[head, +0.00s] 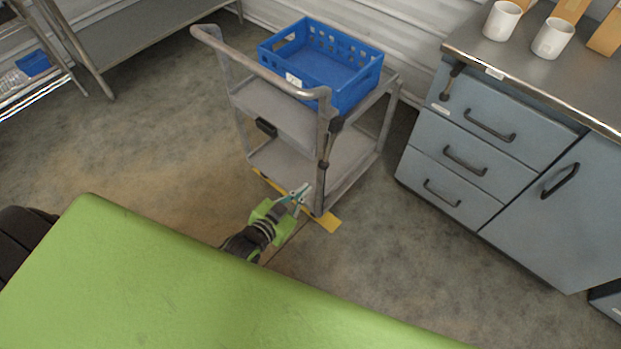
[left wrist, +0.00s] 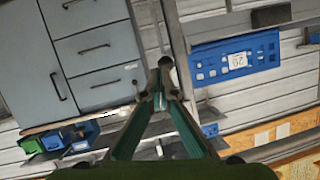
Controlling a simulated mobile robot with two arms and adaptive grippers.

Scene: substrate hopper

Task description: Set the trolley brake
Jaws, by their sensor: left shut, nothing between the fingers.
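The grey trolley (head: 285,118) stands in the middle of the head view, with a curved push handle (head: 262,68) at its near side. My left gripper (head: 303,190) is shut and empty, low beside the trolley's near right corner post. In the left wrist view its fingertips (left wrist: 161,92) meet just short of a grey post with a rounded end (left wrist: 167,62); I cannot tell if they touch it. A dark block (head: 266,127) sits on the trolley's near side. I cannot make out which part is the brake. My right gripper is not in view.
A blue crate (head: 350,94) sits on the trolley's top; it also shows in the left wrist view (left wrist: 250,58). A yellow strip (head: 329,220) runs low along the trolley's near side. A blue-grey drawer cabinet (head: 455,165) stands right. Floor between is clear.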

